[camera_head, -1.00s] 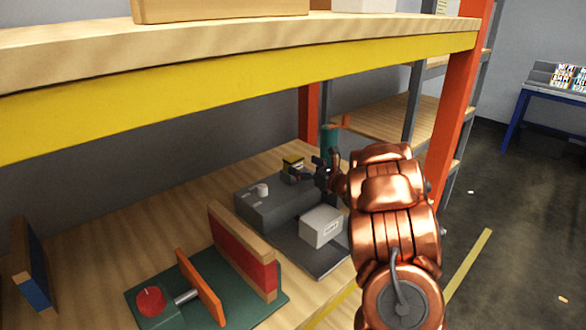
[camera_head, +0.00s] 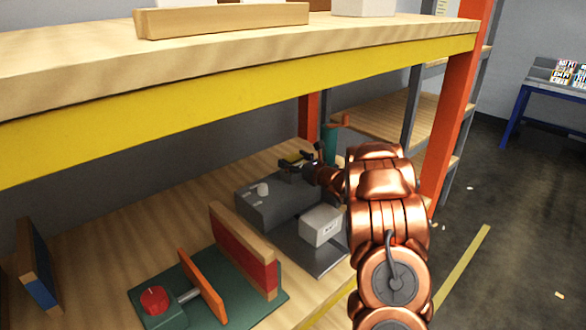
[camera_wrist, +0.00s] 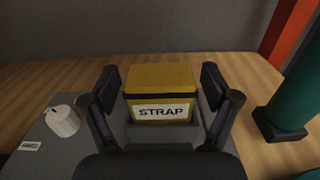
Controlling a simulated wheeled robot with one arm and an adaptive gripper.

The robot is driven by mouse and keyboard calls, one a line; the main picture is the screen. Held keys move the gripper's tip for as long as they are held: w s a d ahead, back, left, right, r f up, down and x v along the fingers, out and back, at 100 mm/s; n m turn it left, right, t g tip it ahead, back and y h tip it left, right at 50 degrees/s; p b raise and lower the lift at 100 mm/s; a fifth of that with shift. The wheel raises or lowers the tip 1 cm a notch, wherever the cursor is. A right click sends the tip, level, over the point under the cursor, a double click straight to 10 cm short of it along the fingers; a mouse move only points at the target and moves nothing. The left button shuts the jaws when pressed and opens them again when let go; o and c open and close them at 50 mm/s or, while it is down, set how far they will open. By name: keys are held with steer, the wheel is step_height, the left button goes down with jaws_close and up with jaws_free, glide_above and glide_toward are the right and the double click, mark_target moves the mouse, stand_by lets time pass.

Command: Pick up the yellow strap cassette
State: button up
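The yellow strap cassette (camera_wrist: 160,82) is a box with a white label reading "STRAP", in the middle of the wrist view. It sits at the back of a dark grey machine (camera_head: 262,206) on the wooden shelf. My gripper (camera_wrist: 167,90) is open, with one finger on each side of the cassette and a visible gap on both sides. In the head view my gripper (camera_head: 297,163) is over the back of the machine, and the cassette is mostly hidden behind it.
A white knob (camera_wrist: 63,119) stands on the machine left of my gripper. A green cylinder (camera_wrist: 298,95) stands to the right, near an orange post (camera_head: 455,120). A light grey box (camera_head: 320,225) sits in front. A green-based fixture (camera_head: 240,305) stands front left. The upper shelf (camera_head: 240,50) overhangs.

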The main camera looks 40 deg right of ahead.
steer(key=c, duration=1.1)
steer(key=shift+r, duration=0.1)
